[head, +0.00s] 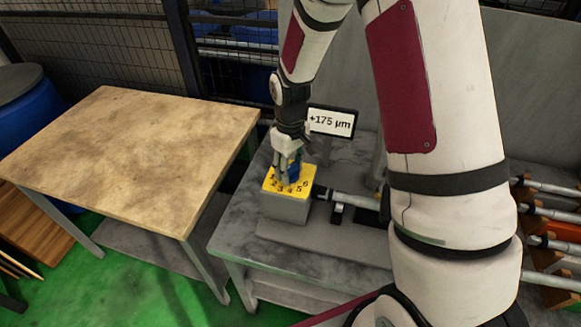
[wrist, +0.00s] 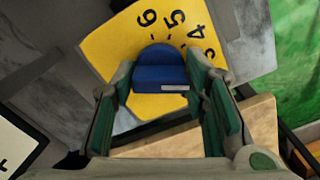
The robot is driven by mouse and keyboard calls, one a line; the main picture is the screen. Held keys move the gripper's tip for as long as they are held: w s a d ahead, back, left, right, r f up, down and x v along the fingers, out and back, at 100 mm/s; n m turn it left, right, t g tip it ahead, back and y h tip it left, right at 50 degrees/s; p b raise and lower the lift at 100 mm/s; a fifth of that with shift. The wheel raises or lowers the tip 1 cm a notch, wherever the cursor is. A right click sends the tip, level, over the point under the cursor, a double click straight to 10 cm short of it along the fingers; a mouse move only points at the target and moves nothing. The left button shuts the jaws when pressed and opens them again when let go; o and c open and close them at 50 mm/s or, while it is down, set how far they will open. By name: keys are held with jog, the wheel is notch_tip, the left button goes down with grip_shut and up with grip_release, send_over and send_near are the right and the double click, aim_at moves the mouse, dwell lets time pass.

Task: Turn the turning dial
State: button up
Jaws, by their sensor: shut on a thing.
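The turning dial is a blue knob (wrist: 160,72) on a yellow numbered plate (wrist: 118,48). In the head view the blue dial (head: 294,168) shows partly behind my fingers, on the yellow plate (head: 299,193) atop a grey box (head: 285,208). My gripper (head: 286,172) points down over the plate. In the wrist view my gripper (wrist: 165,85) has its green-padded fingers on both sides of the blue knob, shut on it. A pale mark lies on the knob's near edge. The digits 4, 5 and 6 show beyond the knob; the pointer's exact setting is hard to tell.
A small display (head: 331,121) behind the dial reads +175 µm. The grey machine bench (head: 240,235) carries a shaft (head: 350,199) right of the box. A bare wooden-topped table (head: 130,150) stands at left. Rods (head: 550,213) lie on a rack at right.

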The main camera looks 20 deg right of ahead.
aim_at(291, 166)
jog(key=shift+n, duration=1.2)
jog(key=o, duration=1.1)
jog(key=shift+r, duration=0.1)
notch_tip(291, 166, up, 12)
jog(key=shift+f, duration=0.15)
